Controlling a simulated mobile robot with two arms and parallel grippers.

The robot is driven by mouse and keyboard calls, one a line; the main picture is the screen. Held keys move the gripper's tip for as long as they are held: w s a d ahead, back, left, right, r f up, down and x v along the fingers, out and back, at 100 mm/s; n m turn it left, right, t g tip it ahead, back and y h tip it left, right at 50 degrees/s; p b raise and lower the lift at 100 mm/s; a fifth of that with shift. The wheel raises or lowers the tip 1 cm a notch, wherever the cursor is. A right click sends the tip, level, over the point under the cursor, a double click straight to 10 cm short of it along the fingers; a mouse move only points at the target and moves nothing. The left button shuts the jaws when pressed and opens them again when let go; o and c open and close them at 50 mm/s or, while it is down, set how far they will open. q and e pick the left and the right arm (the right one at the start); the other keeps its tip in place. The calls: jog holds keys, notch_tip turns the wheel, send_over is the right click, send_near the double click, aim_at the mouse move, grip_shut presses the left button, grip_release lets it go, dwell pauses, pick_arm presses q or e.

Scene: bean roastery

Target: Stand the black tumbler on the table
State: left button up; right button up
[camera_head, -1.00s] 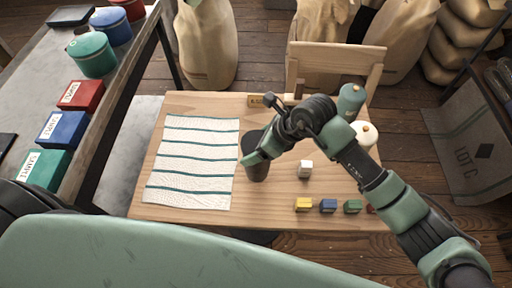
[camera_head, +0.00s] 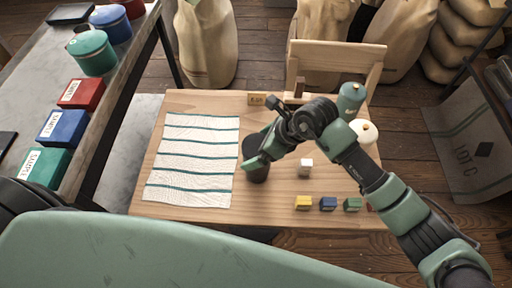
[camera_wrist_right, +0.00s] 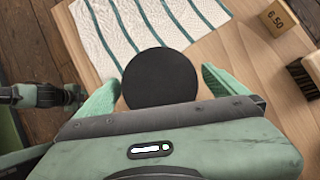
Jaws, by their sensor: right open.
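The black tumbler (camera_head: 257,172) stands upright on the wooden table (camera_head: 270,207), just right of the striped towel. My right gripper (camera_head: 262,148) is beside its upper part, and its green fingers partly cover it. In the right wrist view the tumbler shows as a round black disc (camera_wrist_right: 160,78) between the two spread fingers of the right gripper (camera_wrist_right: 162,92). The gripper is open, and the wrist view shows a small gap at the right finger. Contact at the left finger is hard to tell. My left gripper cannot be made out.
The striped towel (camera_head: 192,160) lies left of the tumbler. A white cube (camera_head: 305,167) and yellow (camera_head: 303,203), blue (camera_head: 328,204) and green (camera_head: 352,204) blocks lie to the right. A teal bottle (camera_head: 350,100) and white round object (camera_head: 363,131) stand behind the arm.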

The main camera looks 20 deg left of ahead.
jog(key=b+v, duration=0.2)
jog(key=v, duration=0.8)
jog(key=shift+d+r+b, duration=0.25)
jog(key=shift+r+b, duration=0.05)
jog(key=shift+r, duration=0.05)
